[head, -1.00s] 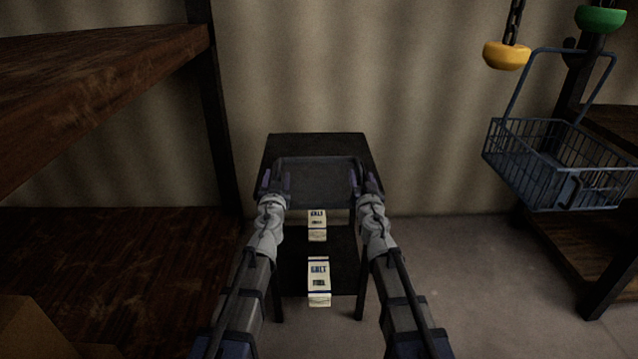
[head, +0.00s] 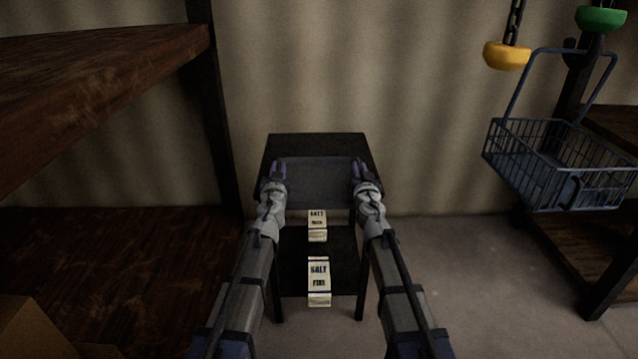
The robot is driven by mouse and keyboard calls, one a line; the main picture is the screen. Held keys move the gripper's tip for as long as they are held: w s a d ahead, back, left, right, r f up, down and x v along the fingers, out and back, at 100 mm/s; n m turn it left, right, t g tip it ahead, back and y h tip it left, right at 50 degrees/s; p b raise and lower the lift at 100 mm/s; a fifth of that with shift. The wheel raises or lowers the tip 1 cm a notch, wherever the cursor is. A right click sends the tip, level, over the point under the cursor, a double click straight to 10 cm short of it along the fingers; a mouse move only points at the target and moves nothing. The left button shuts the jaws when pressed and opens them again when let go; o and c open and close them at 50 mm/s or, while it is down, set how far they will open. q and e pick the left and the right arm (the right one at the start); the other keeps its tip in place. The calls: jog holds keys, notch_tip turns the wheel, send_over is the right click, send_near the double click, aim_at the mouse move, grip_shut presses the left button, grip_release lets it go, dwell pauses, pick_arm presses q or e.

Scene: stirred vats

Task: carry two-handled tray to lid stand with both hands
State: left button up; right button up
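The dark two-handled tray (head: 320,182) is in the middle of the head view, level, over the top of a dark stand (head: 318,143). Whether it rests on the top or hangs just above it is hard to tell in the dim light. My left gripper (head: 279,168) is at the tray's left end with its fingers close together on the handle there. My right gripper (head: 361,170) is at the right end in the same way. The handles are mostly hidden by the fingers.
A wooden shelf (head: 90,85) is at left. A wire basket (head: 560,165) hangs at right near a yellow weight (head: 506,55).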

pick_arm(q)
grip_shut()
pick_arm(e)
grip_shut()
dwell(0.6)
